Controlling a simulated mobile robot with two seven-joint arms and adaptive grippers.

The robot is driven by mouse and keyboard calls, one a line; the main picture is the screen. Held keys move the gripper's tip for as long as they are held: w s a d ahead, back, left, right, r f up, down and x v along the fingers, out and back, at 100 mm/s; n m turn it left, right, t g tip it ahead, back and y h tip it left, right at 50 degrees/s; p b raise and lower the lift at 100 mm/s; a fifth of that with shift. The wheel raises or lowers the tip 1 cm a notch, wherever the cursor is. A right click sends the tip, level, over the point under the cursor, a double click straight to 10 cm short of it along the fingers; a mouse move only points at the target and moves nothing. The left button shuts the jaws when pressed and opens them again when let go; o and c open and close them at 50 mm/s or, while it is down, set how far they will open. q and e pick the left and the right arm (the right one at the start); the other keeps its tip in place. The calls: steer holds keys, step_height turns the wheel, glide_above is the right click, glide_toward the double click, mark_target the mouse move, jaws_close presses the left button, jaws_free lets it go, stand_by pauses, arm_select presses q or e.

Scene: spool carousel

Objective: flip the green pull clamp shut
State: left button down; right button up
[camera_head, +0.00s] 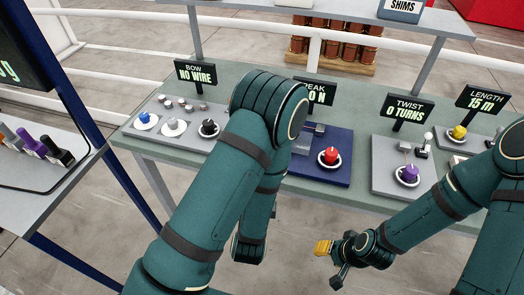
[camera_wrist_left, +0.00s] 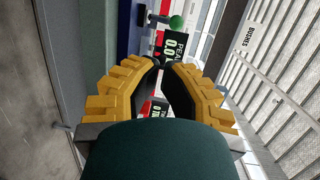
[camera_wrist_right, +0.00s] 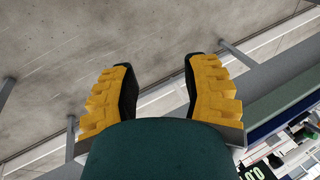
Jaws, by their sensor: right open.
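The green round knob of the pull clamp (camera_wrist_left: 176,21) shows at the top of the left wrist view, on a dark bar beside the blue plate. In the head view I cannot make out the green knob; my left arm covers that area. My left gripper (camera_wrist_left: 159,65) has its fingertips drawn together with nothing seen between them. It is short of the knob and apart from it. It is hidden in the head view. My right gripper (camera_wrist_right: 160,62) is open and empty; in the head view it (camera_head: 328,252) hangs in front of the bench.
The blue plate (camera_head: 330,176) carries a red knob (camera_head: 330,156). To its right are the TWIST station with a purple knob (camera_head: 410,173) and the LENGTH station with a yellow knob (camera_head: 459,132). The BOW station (camera_head: 172,127) is left. Signs stand behind the stations.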

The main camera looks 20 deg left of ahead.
arm_select(q)
steer(key=w+b, duration=0.4)
steer(key=w+a+b, duration=0.1)
steer(key=w+b, duration=0.3)
steer(key=w+a+b, duration=0.1)
steer(key=w+b, duration=0.3)
steer(key=shift+w+f, duration=0.15)
steer(key=shift+w, duration=0.2)
arm_select(e)
step_height(320, 180, down, 13)
steer(key=s, duration=0.1)
steer(key=shift+s+a+g, duration=0.25)
steer(key=shift+g, duration=0.05)
